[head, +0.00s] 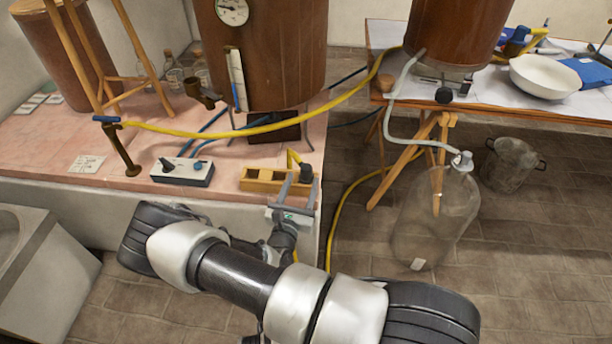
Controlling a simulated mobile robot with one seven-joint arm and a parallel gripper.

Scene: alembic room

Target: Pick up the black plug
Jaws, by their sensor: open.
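A small black plug (306,173) is at the right end of a yellow wooden block (262,180), near the front right corner of the pink-topped bench. My gripper (299,185) reaches over the bench edge from below, with its fingers open around or just in front of the plug. I cannot tell whether they touch it. The fingers partly hide the plug's lower part and the block's right end.
A white control box (182,171) stands left of the block. A yellow hose (330,107) arches above the bench towards the right table. A large glass bottle (435,215) and a metal pot (510,165) stand on the brick floor to the right.

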